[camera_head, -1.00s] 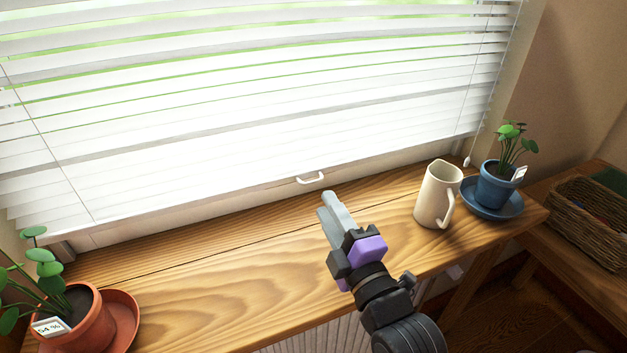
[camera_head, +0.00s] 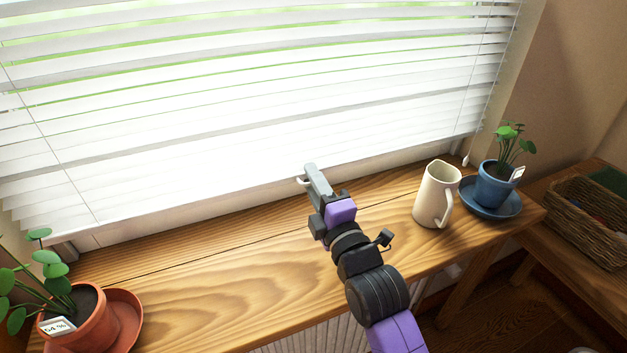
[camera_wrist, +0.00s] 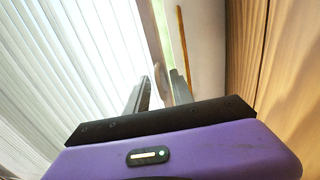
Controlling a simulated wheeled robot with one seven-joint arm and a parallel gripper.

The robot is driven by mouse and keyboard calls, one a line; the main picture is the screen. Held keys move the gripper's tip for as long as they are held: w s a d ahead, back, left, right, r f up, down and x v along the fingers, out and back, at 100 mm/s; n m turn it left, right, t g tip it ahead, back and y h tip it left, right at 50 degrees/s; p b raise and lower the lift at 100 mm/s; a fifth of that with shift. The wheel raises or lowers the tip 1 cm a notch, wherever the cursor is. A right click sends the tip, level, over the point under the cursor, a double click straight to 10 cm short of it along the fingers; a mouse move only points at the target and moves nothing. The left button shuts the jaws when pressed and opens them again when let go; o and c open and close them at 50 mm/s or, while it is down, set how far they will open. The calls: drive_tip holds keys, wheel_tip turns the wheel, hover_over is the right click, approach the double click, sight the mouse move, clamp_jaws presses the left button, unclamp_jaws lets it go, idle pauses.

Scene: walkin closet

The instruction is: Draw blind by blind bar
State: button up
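The white slatted blind (camera_head: 250,120) hangs over the window, with its lower edge a little above the wooden sill. The blind bar, a small white handle (camera_head: 302,182) on its bottom rail, shows only in part, just left of my gripper's fingers. My gripper (camera_head: 312,170) reaches over the sill to the handle and covers the rest of it. In the wrist view my gripper (camera_wrist: 160,88) has its two fingers apart, with the blind (camera_wrist: 75,65) to the left. Whether the fingers touch the handle I cannot tell.
A cream pitcher (camera_head: 436,195) and a plant in a blue pot (camera_head: 495,185) stand on the sill (camera_head: 220,275) at the right. A plant in a terracotta pot (camera_head: 92,325) stands at the front left. A wicker basket (camera_head: 585,220) sits at the far right.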

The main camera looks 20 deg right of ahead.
clamp_jaws()
idle(1.4)
